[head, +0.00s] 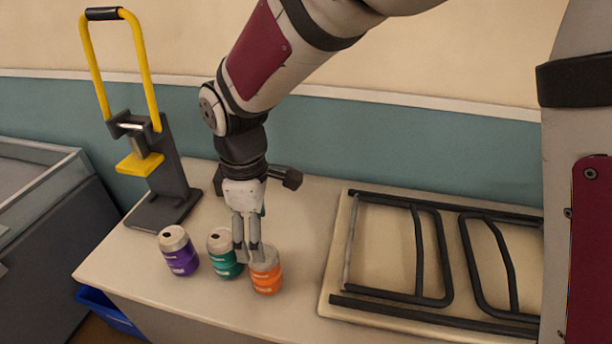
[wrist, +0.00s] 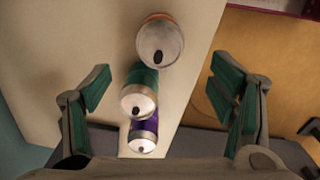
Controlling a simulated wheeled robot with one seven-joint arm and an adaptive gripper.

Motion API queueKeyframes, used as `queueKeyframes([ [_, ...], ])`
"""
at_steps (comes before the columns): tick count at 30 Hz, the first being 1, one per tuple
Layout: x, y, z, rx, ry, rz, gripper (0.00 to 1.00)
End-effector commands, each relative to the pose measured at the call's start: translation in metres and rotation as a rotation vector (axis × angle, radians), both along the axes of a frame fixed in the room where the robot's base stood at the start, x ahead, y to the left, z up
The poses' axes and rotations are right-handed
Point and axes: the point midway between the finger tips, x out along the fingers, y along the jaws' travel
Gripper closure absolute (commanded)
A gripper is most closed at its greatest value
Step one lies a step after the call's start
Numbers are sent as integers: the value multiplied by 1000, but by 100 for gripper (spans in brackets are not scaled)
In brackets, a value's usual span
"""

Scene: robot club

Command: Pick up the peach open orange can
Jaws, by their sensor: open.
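The orange can (head: 266,278) stands upright on the light table, at the right end of a row of three cans. Its silver top with a dark opening shows in the wrist view (wrist: 160,42). A green can (head: 222,258) stands just left of it, and a purple can (head: 180,256) stands farther left. My gripper (head: 248,257) points down close to the orange can, its fingers overlapping the can's top left side in the head view. In the wrist view my gripper (wrist: 170,88) is open, its green-padded fingers wide apart with nothing held, and the cans lie between them in the picture.
A yellow-handled press (head: 150,165) stands at the table's back left. A board with black metal frames (head: 400,300) lies on the right. A blue bin (head: 112,312) sits below the table's left edge. The front of the table (head: 210,307) is clear.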

Motion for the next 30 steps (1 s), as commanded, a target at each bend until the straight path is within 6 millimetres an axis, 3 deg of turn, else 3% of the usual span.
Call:
queueKeyframes([
  [12,-1,1,-67,-4,6,8,23],
  [23,-1,0,-97,-3,4,7,23],
  [30,-2,-1,-131,-1,4,6,23],
])
